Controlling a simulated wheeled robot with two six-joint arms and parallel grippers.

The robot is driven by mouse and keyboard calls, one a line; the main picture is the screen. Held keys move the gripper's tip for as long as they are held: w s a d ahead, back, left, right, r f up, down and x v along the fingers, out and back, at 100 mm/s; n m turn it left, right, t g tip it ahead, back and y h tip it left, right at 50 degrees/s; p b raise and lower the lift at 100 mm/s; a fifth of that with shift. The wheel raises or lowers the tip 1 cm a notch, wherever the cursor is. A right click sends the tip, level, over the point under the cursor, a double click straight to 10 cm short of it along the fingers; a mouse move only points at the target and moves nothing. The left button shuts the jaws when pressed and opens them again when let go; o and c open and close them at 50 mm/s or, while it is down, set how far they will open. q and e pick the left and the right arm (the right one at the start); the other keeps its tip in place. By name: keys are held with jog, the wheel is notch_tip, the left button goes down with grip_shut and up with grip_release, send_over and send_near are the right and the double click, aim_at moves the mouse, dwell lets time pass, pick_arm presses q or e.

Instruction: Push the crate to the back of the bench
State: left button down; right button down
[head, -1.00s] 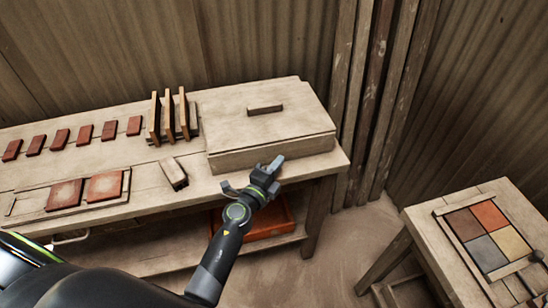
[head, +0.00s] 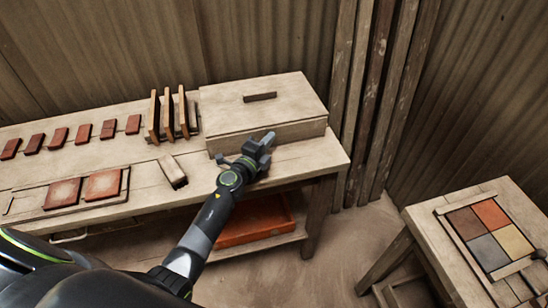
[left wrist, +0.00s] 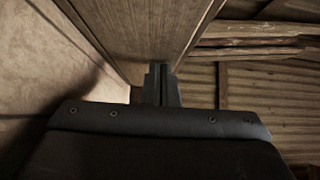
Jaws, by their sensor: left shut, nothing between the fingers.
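The crate (head: 225,113) is a pale wooden box with a flat lid and a dark bar handle (head: 260,97). It sits on the right part of the bench (head: 318,155), close to the back wall, with a strip of bare bench in front of it. My left gripper (head: 267,142) is shut and empty, with its fingertips at the crate's front face, right of its middle. In the left wrist view the closed fingers (left wrist: 161,85) point at the crate's wooden face (left wrist: 145,30); contact there looks likely. My right gripper is not in view.
Upright tiles in a rack (head: 168,115) stand just left of the crate. Red tiles lie further left. An orange tray (head: 255,220) is on the shelf below. Wooden posts (head: 365,100) stand at the right corner.

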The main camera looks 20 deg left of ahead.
pick_arm(q)
jog(key=w+a+b, duration=0.1)
jog(key=w+a, duration=0.1)
jog(key=w+a+b, duration=0.1)
jog(key=w, duration=0.2)
jog(key=w+a+b, duration=0.1)
jog(key=w+a, duration=0.1)
jog(key=w, duration=0.1)
jog(key=shift+a+f, duration=0.15)
jog(key=shift+a, duration=0.15)
jog(key=shift+w+a, duration=0.25)
jog(key=shift+w, duration=0.15)
